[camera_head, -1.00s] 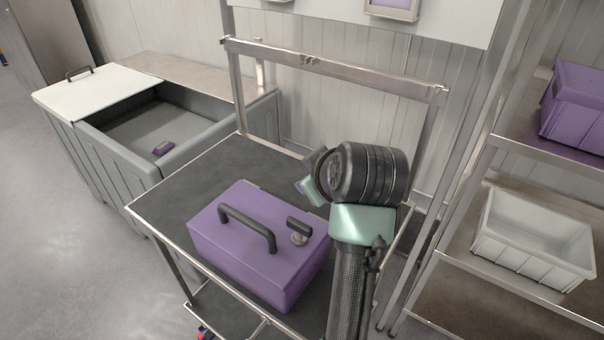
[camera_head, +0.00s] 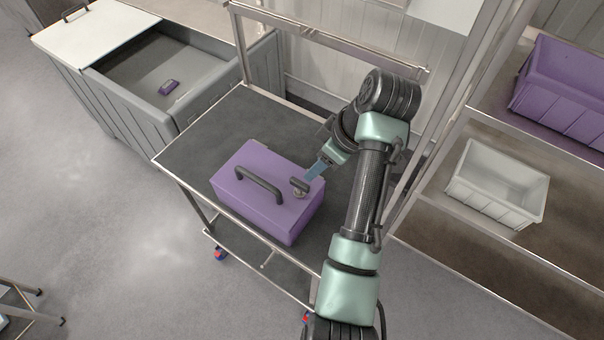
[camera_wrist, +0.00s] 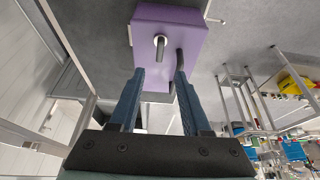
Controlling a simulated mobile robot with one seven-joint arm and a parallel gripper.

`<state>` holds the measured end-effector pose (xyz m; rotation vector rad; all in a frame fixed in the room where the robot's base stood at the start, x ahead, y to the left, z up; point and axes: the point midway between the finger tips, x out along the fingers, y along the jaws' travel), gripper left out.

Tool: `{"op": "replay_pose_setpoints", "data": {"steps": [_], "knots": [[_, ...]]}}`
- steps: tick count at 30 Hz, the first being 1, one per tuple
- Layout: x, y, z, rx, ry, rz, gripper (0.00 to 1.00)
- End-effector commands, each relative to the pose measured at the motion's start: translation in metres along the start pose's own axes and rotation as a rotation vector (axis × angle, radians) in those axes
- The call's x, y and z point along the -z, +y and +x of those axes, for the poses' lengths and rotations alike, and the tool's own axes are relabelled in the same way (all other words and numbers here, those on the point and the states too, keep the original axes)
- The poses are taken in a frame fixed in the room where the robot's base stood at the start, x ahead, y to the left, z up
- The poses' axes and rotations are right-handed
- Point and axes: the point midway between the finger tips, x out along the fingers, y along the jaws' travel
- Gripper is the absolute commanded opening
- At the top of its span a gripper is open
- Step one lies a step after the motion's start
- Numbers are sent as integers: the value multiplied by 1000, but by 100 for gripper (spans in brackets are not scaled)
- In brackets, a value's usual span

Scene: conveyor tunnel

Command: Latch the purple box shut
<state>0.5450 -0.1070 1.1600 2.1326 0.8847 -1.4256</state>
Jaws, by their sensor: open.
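The purple box (camera_head: 252,207) stands closed-looking on the dark top of a cart. A black carrying handle (camera_head: 258,184) arches over its lid, and a small dark-topped latch (camera_head: 299,186) on a pale base sits near the lid's right edge. My gripper (camera_head: 311,176) is just right of the latch, pointing down and left at it. In the wrist view the box (camera_wrist: 190,22) is ahead, and my gripper (camera_wrist: 159,73) is open, its blue fingers spread either side of the latch (camera_wrist: 160,46). Whether a finger touches the latch I cannot tell.
The cart top (camera_head: 215,137) is clear behind the box, with a metal rail (camera_head: 330,42) at its back. A grey bin (camera_head: 140,75) stands at the left, holding a small purple item (camera_head: 168,87). Right shelves hold a white crate (camera_head: 497,185) and a purple crate (camera_head: 565,90).

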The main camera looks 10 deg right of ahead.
Motion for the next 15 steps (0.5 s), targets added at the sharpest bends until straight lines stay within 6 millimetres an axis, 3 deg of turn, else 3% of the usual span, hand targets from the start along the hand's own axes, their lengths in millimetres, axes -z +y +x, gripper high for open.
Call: {"op": "replay_pose_setpoints", "data": {"steps": [9,15], "knots": [[1,-1,66,4,-2,0,48],[1,0,93,1,-1,1,48]]}}
